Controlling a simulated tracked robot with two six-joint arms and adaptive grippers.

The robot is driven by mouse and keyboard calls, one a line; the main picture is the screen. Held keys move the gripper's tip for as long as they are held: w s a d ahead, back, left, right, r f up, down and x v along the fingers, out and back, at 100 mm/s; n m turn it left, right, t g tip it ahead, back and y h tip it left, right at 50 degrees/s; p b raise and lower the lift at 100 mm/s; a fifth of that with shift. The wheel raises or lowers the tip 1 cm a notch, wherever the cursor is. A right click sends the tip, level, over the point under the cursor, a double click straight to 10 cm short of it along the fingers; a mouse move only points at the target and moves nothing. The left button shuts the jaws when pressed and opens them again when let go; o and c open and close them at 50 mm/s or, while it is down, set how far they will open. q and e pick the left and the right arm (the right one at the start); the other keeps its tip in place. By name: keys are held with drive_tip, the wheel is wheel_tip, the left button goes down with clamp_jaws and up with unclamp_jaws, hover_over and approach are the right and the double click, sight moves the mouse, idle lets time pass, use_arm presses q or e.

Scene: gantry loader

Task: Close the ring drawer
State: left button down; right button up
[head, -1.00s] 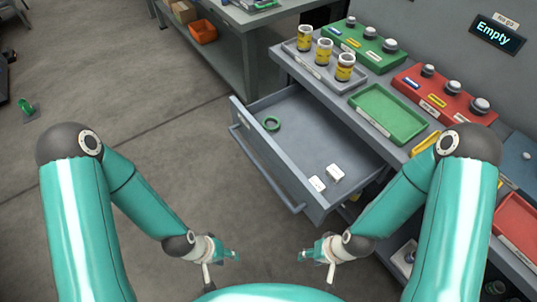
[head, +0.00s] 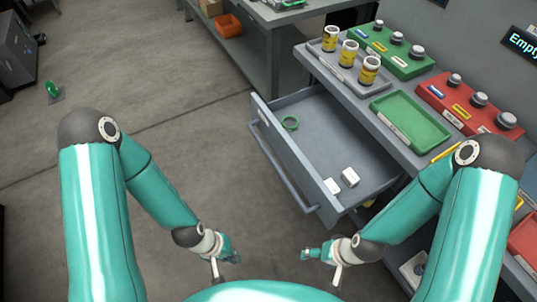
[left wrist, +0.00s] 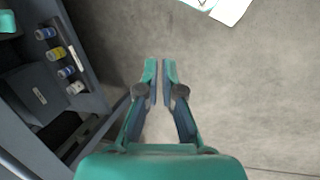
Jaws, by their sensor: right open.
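The ring drawer (head: 330,128) is a grey drawer pulled out of the grey workbench in the head view. My left gripper (head: 234,256) is below and left of the drawer, apart from the handle. In the left wrist view its fingers (left wrist: 159,62) are nearly parallel with a narrow empty gap. My right gripper (head: 306,254) is open and empty, below the drawer front in the picture.
The bench top holds a grey tray (head: 337,67) with yellow-labelled jars, an empty green tray (head: 411,121), and green (head: 385,45) and red (head: 460,105) racks with dark knobs. Another bench (head: 250,50) stands behind.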

use_arm(q)
drive_tip(key=w+a+r+n+t+h+b, duration=0.2)
drive_tip(key=w+a+r+n+t+b, duration=0.15)
drive_tip(key=w+r+n, duration=0.6)
drive_tip(key=w+a+r+n+t+h+b, duration=0.2)
drive_tip(key=w+r+n+b, duration=0.35)
drive_tip(key=w+n, duration=0.7)
drive_tip(key=w+d+f, duration=0.4)
drive_tip(key=w+d, duration=0.2)
drive_tip(key=d, duration=0.3)
drive_tip(key=shift+w+d+f+m, duration=0.25)
drive_tip(key=shift+w+d+m, duration=0.1)
drive_tip(key=shift+w+m, duration=0.05)
drive_tip(key=shift+w, duration=0.1)
